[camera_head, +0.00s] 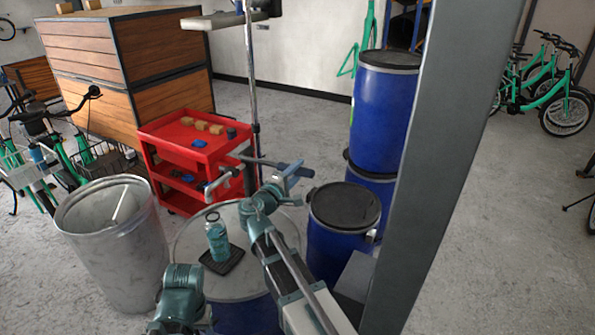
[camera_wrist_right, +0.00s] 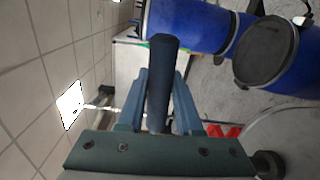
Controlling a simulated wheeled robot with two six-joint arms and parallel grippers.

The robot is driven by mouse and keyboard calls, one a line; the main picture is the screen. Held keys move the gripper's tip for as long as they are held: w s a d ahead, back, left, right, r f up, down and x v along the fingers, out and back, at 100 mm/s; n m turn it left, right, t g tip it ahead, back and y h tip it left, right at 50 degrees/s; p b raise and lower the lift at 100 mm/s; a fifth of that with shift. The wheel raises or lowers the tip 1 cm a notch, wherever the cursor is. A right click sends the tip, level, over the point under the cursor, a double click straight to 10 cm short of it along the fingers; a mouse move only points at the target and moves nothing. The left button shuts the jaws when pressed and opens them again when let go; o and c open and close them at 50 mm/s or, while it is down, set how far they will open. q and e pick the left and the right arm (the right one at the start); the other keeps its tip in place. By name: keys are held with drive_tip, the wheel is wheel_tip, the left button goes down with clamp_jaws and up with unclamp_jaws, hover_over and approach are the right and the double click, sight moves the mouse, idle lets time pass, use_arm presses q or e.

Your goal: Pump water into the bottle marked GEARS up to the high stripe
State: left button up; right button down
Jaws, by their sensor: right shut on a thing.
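A clear teal-tinted bottle (camera_head: 217,241) stands upright on a black drip tray (camera_head: 224,262) on top of the drum (camera_head: 187,246). Its marking and stripes are too small to read, and I cannot tell its water level. The pump's grey spout (camera_head: 219,183) points down above and behind the bottle. The dark pump handle (camera_head: 262,162) reaches to the right. My right gripper (camera_head: 287,175) is shut on this handle, which also shows between the fingers in the right wrist view (camera_wrist_right: 162,80). Part of my left arm shows at the lower left, but its fingers are not visible.
A grey bin (camera_head: 120,250) stands left of the drum. A red cart (camera_head: 190,150) with small items stands behind. Blue drums (camera_head: 385,100) with dark lids stand to the right, close to my right arm. A grey post (camera_head: 440,160) crosses the right side.

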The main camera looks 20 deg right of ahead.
wheel_tip(320, 180, down, 2)
drive_tip(key=shift+f+m+b, duration=0.15)
drive_tip(key=shift+m+b, duration=0.45)
drive_tip(key=shift+b, duration=0.5)
drive_tip(key=c, duration=0.6)
unclamp_jaws()
drive_tip(key=v, duration=1.4)
drive_tip(key=shift+d, duration=0.1)
